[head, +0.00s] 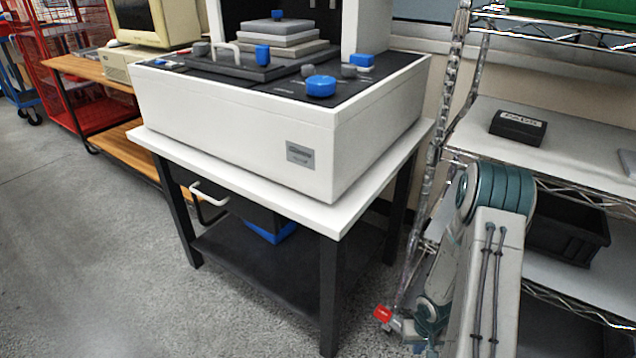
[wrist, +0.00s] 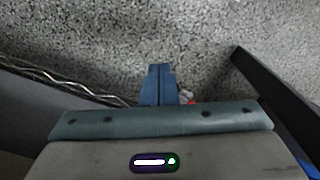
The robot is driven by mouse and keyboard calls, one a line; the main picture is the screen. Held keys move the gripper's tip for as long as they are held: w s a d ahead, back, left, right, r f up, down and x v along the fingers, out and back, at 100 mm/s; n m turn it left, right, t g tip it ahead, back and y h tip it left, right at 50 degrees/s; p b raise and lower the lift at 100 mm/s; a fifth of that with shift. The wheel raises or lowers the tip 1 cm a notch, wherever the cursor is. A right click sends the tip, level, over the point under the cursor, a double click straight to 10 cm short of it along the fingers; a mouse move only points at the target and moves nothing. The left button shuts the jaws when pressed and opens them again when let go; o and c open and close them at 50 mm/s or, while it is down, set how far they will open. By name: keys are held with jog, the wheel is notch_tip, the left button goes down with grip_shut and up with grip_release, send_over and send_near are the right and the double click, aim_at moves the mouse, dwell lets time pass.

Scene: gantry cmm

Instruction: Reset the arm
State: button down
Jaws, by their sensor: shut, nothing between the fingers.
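My arm (head: 490,270) shows at the right of the head view, folded down between the white table and the wire shelving. My gripper (wrist: 158,70) shows in the wrist view as two blue fingers pressed together, with nothing between them. It points down toward the speckled grey floor. In the head view I cannot make out the fingers near the lower end of the arm.
A white-topped table (head: 340,215) with dark legs carries the white measuring machine (head: 240,125). Wire shelving (head: 560,165) stands close on the right, holding a black box (head: 518,127) and a black bin (head: 568,230). A wooden bench (head: 90,68) is at left. Floor (head: 80,260) at left is clear.

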notch_tip(320, 180, up, 38)
jog(key=w+a+f+t+h+p, duration=0.1)
jog(key=w+a+h+p, duration=0.1)
jog(key=p, duration=1.3)
jog(key=s+a+r+p, duration=0.3)
jog(key=s+r+p, duration=0.1)
jog(key=r, duration=0.7)
jog(key=s+a+r+t+y+p, duration=0.1)
jog(key=s+a+r+p, duration=0.2)
jog(key=r, duration=0.8)
jog(key=s+a+r+y+p, duration=0.1)
jog(key=s+a+r+p, duration=0.3)
jog(key=s+r+p, duration=0.3)
notch_tip(320, 180, up, 5)
jog(key=shift+f+n+t+p, duration=0.15)
jog(key=shift+n+t+p, duration=0.2)
jog(key=shift+p, duration=0.75)
